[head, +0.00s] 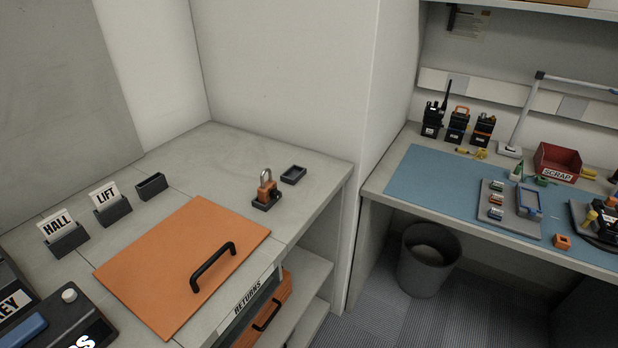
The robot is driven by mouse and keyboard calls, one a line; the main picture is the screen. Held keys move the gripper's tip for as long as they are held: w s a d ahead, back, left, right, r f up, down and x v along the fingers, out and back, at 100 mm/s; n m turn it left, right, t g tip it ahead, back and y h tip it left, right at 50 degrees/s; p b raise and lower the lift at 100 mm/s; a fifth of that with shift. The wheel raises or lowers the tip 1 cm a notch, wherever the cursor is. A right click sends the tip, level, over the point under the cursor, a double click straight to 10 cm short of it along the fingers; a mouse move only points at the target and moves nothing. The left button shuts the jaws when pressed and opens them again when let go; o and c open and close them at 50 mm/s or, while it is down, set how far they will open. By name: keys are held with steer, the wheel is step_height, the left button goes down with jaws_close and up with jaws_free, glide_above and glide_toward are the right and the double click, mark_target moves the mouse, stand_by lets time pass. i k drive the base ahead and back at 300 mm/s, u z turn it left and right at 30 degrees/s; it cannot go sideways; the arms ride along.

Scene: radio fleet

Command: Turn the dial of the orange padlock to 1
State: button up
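The orange padlock (266,190) stands upright on a dark base on the grey counter, with its grey shackle on top. A small black dial (276,195) sits on its right-hand face. The dial's markings are too small to read, so I cannot tell its setting. My gripper does not show in the head view.
A small dark tray (293,175) lies behind the padlock to the right. An orange panel with a black handle (213,267) lies in front, left. HALL (63,236) and LIFT (111,206) card holders stand further left. A workbench with a blue mat (436,180) is across a gap.

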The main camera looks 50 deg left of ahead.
mark_target(274, 193)
steer(key=z, duration=0.1)
steer(key=i, duration=1.85)
steer(key=u, duration=5.7)
steer(key=i, duration=0.15)
steer(key=z, duration=1.55)
